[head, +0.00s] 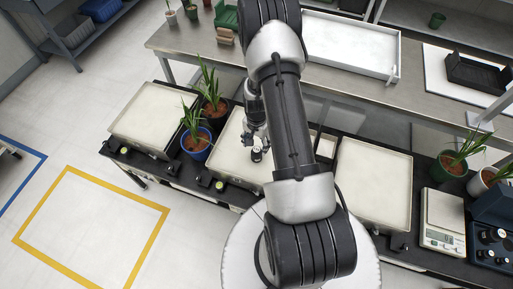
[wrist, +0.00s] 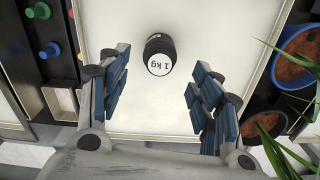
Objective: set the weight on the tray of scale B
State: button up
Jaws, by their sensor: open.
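The weight, a small black cylinder with a white top marked "1 kg" (wrist: 160,55), stands on a pale tray (wrist: 140,115) in the wrist view. In the head view the weight (head: 257,155) is on the middle of three wide trays (head: 229,160), just below my gripper (head: 256,138). My gripper also shows in the wrist view (wrist: 159,66), its blue-padded fingers open on either side of the weight, with gaps on both sides. Other wide trays stand at the left (head: 150,116) and right (head: 373,185). I cannot read which is scale B.
A plant in a blue pot (head: 196,145) and one in a black pot (head: 213,113) stand between the left and middle trays. A small scale (head: 443,218) and potted plants are at the right. A workbench (head: 420,100) with a white tray (head: 349,45) runs behind.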

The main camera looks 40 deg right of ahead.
aim_at(257, 150)
notch_tip(257, 150, up, 4)
jog(key=shift+f+p, duration=0.1)
jog(key=shift+p, duration=0.25)
jog(key=w+a+r+n+t, duration=0.1)
jog(key=a+r+n, duration=0.3)
jog(key=r, duration=0.9)
jog(key=a+r+n+t, duration=0.15)
jog(key=a+r, duration=0.45)
jog(key=r, duration=0.7)
jog(key=s+a+r+n+t, duration=0.1)
jog(key=s+a+r+n, duration=0.3)
jog(key=s+r, duration=0.3)
jog(key=s+a+r+n+t, duration=0.1)
jog(key=s+a+r+n, duration=0.3)
jog(key=s+a+r, duration=0.3)
jog(key=s, duration=0.3)
jog(key=shift+s+a, duration=0.25)
jog(key=shift+s, duration=0.15)
jog(key=shift+r, duration=0.15)
jog(key=shift+c, duration=0.3)
